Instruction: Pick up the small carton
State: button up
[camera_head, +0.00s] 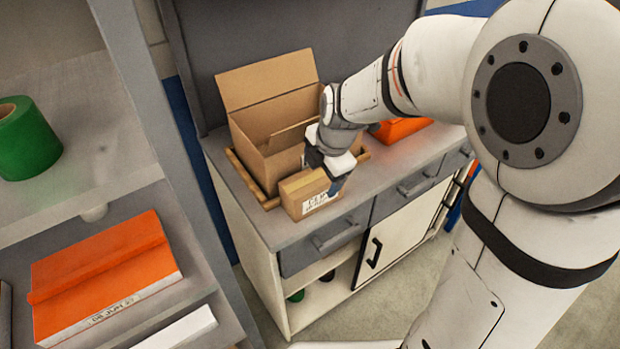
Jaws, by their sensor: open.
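The small carton (303,193) is a closed brown box with a white label on its front. It sits near the front edge of the grey cabinet top. My gripper (336,184) points down at the carton's right end, with a finger showing beside that end. The gripper is open. The far side of the carton is partly hidden by my gripper, and I cannot tell whether the fingers touch it.
A larger open cardboard box (275,117) stands in a wooden tray (243,174) right behind the carton. An orange object (402,128) lies further right on the cabinet. A grey shelf at left holds a green roll (25,140) and an orange binder (105,275).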

aim_at(314, 179)
jog(key=shift+w+a, duration=0.3)
jog(key=shift+w, duration=0.15)
jog(key=p+x, duration=0.1)
jog(key=x, duration=0.4)
jog(key=shift+w, duration=0.1)
jog(key=shift+c, duration=0.3)
jog(key=c, duration=1.2)
jog(key=shift+r, duration=0.1)
